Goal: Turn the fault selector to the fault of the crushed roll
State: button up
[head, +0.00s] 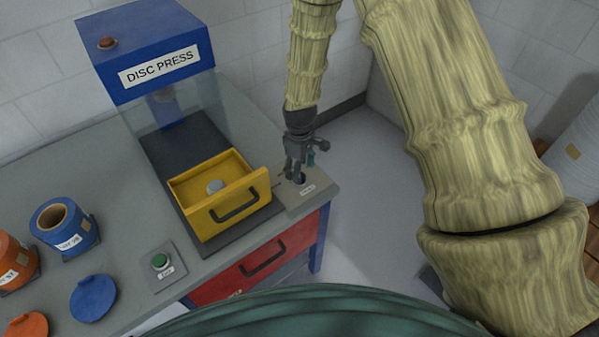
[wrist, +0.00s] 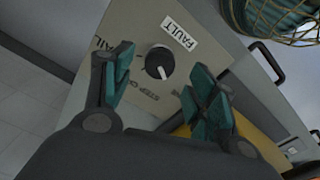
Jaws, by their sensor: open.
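The fault selector (wrist: 159,62) is a round black knob with a white pointer line, set in a beige panel beside a white FAULT label (wrist: 179,33). Lettering is printed around it; I make out "STEP" and part of another word, the rest is hidden or too small. In the head view the selector panel (head: 309,191) is at the bench's right corner. My gripper (head: 294,172) is right above it. No crushed roll is visible.
The yellow drawer (head: 223,226) of the blue disc press (head: 150,45) stands open just left of my gripper, with a small grey disc inside. A green button (head: 160,261), a blue pot (head: 64,226) and lids lie further left. A red drawer (head: 262,262) is below.

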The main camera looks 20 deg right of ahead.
jog(key=shift+f+p, duration=0.45)
jog(key=shift+f, duration=1.4)
jog(key=c, duration=1)
